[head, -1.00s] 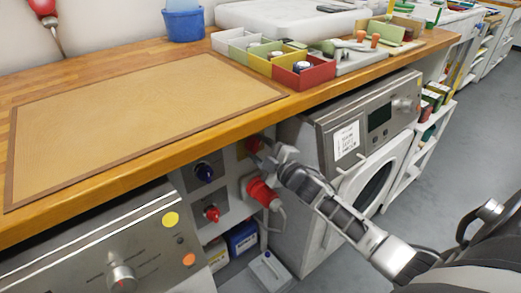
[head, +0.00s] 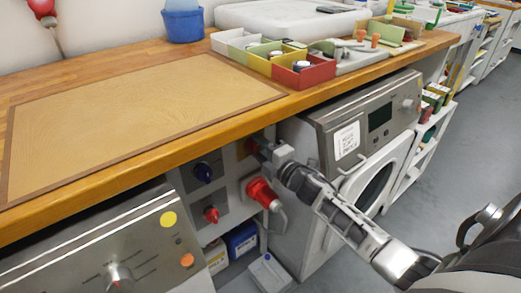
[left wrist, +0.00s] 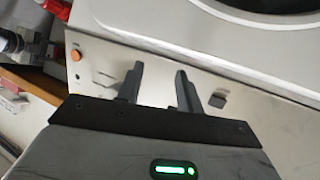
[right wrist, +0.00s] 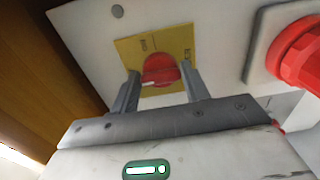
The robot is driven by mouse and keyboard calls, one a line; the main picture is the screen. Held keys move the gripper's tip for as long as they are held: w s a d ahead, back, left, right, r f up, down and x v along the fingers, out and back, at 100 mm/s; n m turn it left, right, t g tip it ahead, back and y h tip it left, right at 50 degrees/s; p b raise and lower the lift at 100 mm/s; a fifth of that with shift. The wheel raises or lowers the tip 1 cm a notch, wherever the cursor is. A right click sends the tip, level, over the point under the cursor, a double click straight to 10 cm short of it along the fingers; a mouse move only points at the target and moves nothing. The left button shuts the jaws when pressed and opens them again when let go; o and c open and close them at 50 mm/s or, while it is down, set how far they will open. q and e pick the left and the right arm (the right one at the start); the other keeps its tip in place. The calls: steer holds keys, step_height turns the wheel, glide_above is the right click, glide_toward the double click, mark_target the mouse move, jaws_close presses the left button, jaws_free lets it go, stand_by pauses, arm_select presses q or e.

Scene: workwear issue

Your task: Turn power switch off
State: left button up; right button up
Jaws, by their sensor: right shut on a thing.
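The power switch is a red rotary knob (right wrist: 158,70) on a yellow plate (right wrist: 178,42), mounted on a pale grey panel under the worktop. A white mark shows low on the knob; the small lettering on the plate is too small to read. My right gripper (right wrist: 160,74) has one finger on each side of the knob and is shut on it. In the head view this gripper (head: 262,146) reaches the panel just below the worktop edge, and it hides most of the switch. My left gripper (left wrist: 158,76) is open and empty, facing a steel panel.
A red plug (head: 262,191) with a grey cable sits just below the right gripper. A blue socket (head: 203,172) and a smaller red one (head: 211,214) are left of it. The wooden worktop (head: 120,200) overhangs the panel. A steel-fronted machine (head: 360,130) stands close on the right.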

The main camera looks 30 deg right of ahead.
stand_by(0.3)
steer(key=o, duration=1)
steer(key=shift+s, duration=0.1)
steer(key=s+d, duration=0.1)
steer(key=s, duration=1.4)
steer(key=shift+s+p, duration=0.4)
steer(key=shift+d, duration=0.1)
